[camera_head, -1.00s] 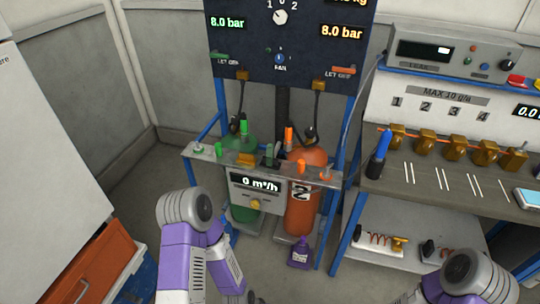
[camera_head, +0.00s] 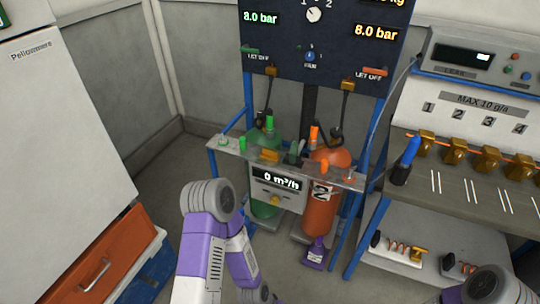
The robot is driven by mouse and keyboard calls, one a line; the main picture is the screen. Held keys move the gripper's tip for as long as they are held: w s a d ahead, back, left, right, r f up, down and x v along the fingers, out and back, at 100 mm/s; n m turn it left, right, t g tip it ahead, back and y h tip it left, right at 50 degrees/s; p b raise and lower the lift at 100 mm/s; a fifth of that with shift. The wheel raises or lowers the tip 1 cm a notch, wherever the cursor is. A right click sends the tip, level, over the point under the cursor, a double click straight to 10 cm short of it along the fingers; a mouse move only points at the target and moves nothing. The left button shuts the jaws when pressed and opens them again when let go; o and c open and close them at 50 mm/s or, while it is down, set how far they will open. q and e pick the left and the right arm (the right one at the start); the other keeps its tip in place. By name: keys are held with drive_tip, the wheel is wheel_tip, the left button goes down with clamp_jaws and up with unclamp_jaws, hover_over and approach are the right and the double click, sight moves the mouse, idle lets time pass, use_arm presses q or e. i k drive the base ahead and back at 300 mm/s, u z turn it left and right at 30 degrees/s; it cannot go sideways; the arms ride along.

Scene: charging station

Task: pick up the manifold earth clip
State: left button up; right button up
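One lead (camera_head: 396,246) has a black end and a brass-coloured clip (camera_head: 418,254) on a white tray. The other lead (camera_head: 462,266) has a black end and is partly hidden by my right arm. I cannot tell which of them is the manifold earth clip. My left arm reaches down at the lower middle and my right arm shows at the lower right corner.
A green cylinder (camera_head: 265,166) and an orange cylinder (camera_head: 321,210) stand behind a metal rail in a blue frame. The bench top (camera_head: 440,192) holds a blue-handled tool (camera_head: 406,160).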

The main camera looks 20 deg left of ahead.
sight(295, 146)
drive_tip(key=k, duration=0.65)
drive_tip(key=u, duration=0.75)
drive_tip(key=i, duration=1.4)
drive_tip(key=z, duration=0.55)
